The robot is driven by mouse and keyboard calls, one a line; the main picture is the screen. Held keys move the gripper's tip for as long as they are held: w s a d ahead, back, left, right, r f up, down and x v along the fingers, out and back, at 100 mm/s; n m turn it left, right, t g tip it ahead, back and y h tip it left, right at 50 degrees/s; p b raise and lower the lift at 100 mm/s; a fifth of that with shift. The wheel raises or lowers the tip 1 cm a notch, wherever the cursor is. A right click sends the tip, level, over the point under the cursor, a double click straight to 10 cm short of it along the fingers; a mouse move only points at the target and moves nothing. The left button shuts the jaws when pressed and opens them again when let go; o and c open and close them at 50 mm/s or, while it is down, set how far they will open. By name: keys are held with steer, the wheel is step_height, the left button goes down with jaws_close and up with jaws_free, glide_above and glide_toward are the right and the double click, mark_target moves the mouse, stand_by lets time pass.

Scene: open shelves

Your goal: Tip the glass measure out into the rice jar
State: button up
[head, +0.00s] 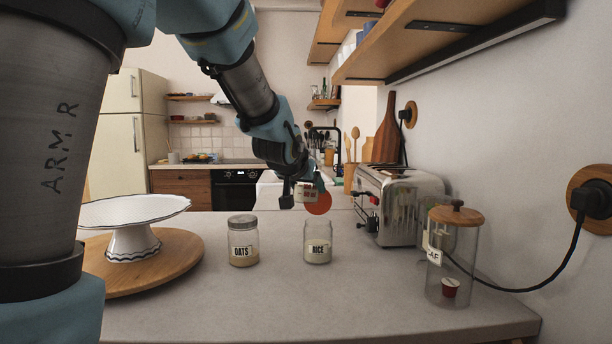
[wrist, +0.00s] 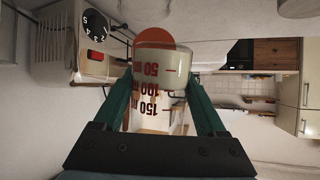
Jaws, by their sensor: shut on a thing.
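The glass measure (wrist: 160,90) has red volume marks and a pale white filling around its 50 mark. In the head view the measure (head: 306,189) hangs in the air above the counter, between the fingers of my gripper (head: 304,184). My gripper (wrist: 158,100) is shut on it. How far it is tilted is hard to tell. The rice jar (head: 318,243) is a clear glass jar labelled RICE, with white contents and no lid visible. It stands upright on the counter, below the measure in the picture and apart from it.
A lidded oats jar (head: 242,242) stands left of the rice jar. A cake stand (head: 134,240) is on a round wooden board (head: 170,262) at left. A toaster (head: 400,205) and a lidded canister (head: 455,255) stand at right. A red disc (head: 318,202) shows beside the measure.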

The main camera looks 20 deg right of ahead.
mark_target(301, 201)
steer(key=shift+s+a+g+y+p, duration=0.1)
steer(key=shift+a+g+y+p, duration=0.3)
steer(key=shift+p, duration=1.55)
steer(key=p, duration=0.2)
steer(key=g+y+p, duration=0.1)
steer(key=p, duration=0.1)
steer(key=y+p, duration=0.1)
steer(key=p, duration=0.1)
steer(key=shift+s+a+f+m, duration=0.25)
steer(key=shift+m, duration=0.15)
steer(key=g+y+p, duration=0.1)
steer(key=p, duration=0.2)
steer(key=f+g+y+p, duration=0.1)
steer(key=y+p, duration=0.1)
steer(key=p, duration=0.2)
steer(key=m+y+p, duration=0.1)
steer(key=p, duration=0.2)
steer(key=shift+s+a+f+g+p, duration=0.15)
steer(key=shift+a+f+g+p, duration=0.15)
steer(key=shift+g, duration=0.1)
steer(key=shift+f+m+g+y, duration=0.3)
steer(key=shift+f+g+y, duration=0.2)
steer(key=shift+f+y, duration=0.45)
steer(key=shift+f+g+y, duration=0.15)
steer(key=shift+g+y, duration=0.25)
steer(key=shift+y, duration=0.65)
steer(key=shift+b, duration=0.4)
